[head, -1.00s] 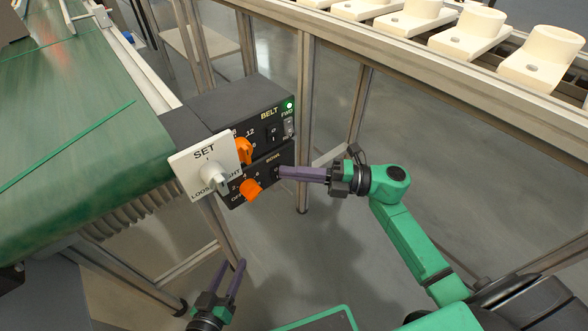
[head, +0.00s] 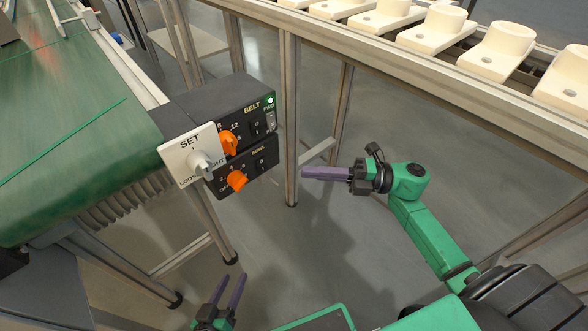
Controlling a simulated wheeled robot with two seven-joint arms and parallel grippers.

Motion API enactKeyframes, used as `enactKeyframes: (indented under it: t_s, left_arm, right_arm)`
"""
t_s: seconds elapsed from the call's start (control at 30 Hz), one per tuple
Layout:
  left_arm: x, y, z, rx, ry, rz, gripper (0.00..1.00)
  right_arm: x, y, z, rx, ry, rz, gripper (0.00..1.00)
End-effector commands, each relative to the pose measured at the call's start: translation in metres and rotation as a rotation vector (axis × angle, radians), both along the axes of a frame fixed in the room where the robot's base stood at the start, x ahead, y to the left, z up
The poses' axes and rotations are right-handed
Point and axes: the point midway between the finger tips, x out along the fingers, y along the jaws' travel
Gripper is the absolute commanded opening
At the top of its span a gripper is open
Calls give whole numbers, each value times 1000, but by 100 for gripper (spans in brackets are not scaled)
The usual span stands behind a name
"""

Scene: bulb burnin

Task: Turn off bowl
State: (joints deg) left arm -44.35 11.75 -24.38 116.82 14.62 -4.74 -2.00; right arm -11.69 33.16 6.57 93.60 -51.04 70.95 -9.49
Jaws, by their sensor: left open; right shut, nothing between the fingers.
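The BOWL control box (head: 216,187) is a black panel under the BELT box in the head view. It has an orange knob (head: 237,181) with a dial marked OFF at its lower left, and a small black switch (head: 262,163) at its right. The switch is too small to tell its position. My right gripper (head: 304,172) is shut and empty, its purple fingers pointing left at the panel, with a clear gap between the tips and the switch. My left gripper (head: 229,286) is open and empty at the bottom, below the boxes.
The BELT box (head: 205,104) above has an orange knob (head: 228,143), a black switch and a lit green light (head: 271,100). A white SET plate (head: 184,143) with a pale knob stands left. A metal post (head: 291,125) rises behind my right fingertips. The green conveyor (head: 75,130) is left.

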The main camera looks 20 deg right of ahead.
Motion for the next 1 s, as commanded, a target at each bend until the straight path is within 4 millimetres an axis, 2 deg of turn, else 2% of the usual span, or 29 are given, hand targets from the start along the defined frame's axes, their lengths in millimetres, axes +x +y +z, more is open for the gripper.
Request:
enactKeyframes:
  t_s: [0.03, 0.13, 0.33, 0.83, 0.93, 1.0]
  left_arm:
    - [3, 0, 8, 1, -6, -1, 50]
    - [4, 0, 12, 5, -1, -5, 50]
    - [3, 1, 12, 9, 6, -10, 50]
    - [-1, 1, 9, 14, 14, -12, 50]
    - [0, 1, 12, 14, 15, -13, 50]
    - [0, 1, 16, 15, 17, -14, 50]
  right_arm:
    - [-4, -10, 2, -3, 3, -2, 0]
    - [-11, -26, 3, -2, 3, -1, 0]
    - [-17, -39, 4, -1, 0, 1, 0]
    - [-15, -36, 4, 23, 11, -13, 0]
    - [-7, -23, 1, 169, 97, -106, 0]
    - [3, -13, -8, 366, 250, -237, 0]
